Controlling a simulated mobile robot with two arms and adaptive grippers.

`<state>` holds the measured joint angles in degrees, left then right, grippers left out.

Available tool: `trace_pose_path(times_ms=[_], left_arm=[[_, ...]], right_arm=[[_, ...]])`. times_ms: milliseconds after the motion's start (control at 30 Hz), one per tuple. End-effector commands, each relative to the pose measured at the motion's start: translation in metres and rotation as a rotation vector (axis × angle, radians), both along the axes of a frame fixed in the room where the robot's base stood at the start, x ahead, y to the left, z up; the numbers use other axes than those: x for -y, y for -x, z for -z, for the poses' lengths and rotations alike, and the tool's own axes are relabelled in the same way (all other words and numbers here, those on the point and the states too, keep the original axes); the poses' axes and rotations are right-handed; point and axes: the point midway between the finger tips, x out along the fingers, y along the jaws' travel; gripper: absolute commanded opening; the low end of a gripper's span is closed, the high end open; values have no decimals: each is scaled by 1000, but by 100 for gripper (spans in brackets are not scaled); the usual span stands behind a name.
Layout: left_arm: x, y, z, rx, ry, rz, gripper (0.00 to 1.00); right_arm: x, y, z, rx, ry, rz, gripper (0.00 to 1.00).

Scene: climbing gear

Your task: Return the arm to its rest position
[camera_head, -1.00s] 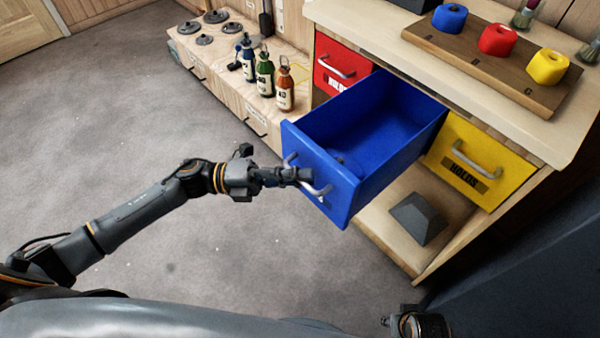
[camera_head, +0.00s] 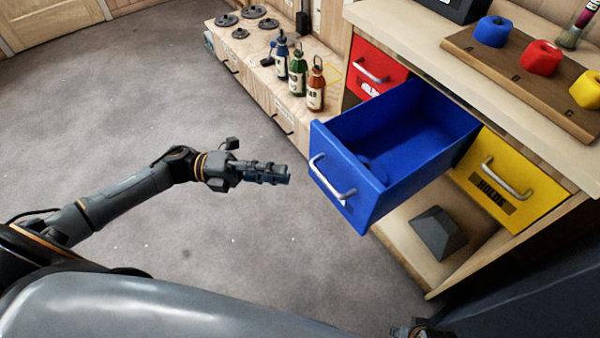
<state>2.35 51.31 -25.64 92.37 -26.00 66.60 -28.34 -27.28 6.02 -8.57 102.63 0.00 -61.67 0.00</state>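My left arm reaches in from the left, and its gripper (camera_head: 284,174) is in the air over the floor, just left of the blue drawer (camera_head: 335,190). A gap shows between the fingertips and the drawer's silver handle (camera_head: 333,178). The gripper holds nothing that I can see; its fingers are seen side-on, so their opening is unclear. The blue drawer is pulled out, and a blue shape (camera_head: 372,167) lies inside near its front. A small part of my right arm shows at the bottom edge; its gripper cannot be made out.
The red drawer (camera_head: 378,70) and yellow drawer (camera_head: 510,180) are shut. A grey block (camera_head: 438,232) sits on the lower shelf. Bottles (camera_head: 298,72) stand on the low cabinet. A wooden board (camera_head: 515,70) with blue, red and yellow holds lies on top. The floor at left is clear.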

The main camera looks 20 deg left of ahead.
Motion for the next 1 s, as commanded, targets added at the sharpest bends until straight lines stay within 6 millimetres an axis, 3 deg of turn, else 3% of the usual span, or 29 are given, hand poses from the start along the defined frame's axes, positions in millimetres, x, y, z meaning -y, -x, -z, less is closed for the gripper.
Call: trace_pose_path(times_ms=[200, 767, 867, 1000], left_arm=[[-20, 3, 3, 0, -1, 0, 21], [-20, 3, 3, 0, 1, -2, 21], [-17, -3, 5, -21, 14, -38, 21], [-6, -32, 18, -132, 68, -214, 21]], right_arm=[[0, 0, 0, -1, 0, 0, 40], [0, 0, 0, -1, 0, 0, 40], [0, 0, 0, 0, 0, 0, 40], [0, 0, 0, 0, 0, 0, 40]])
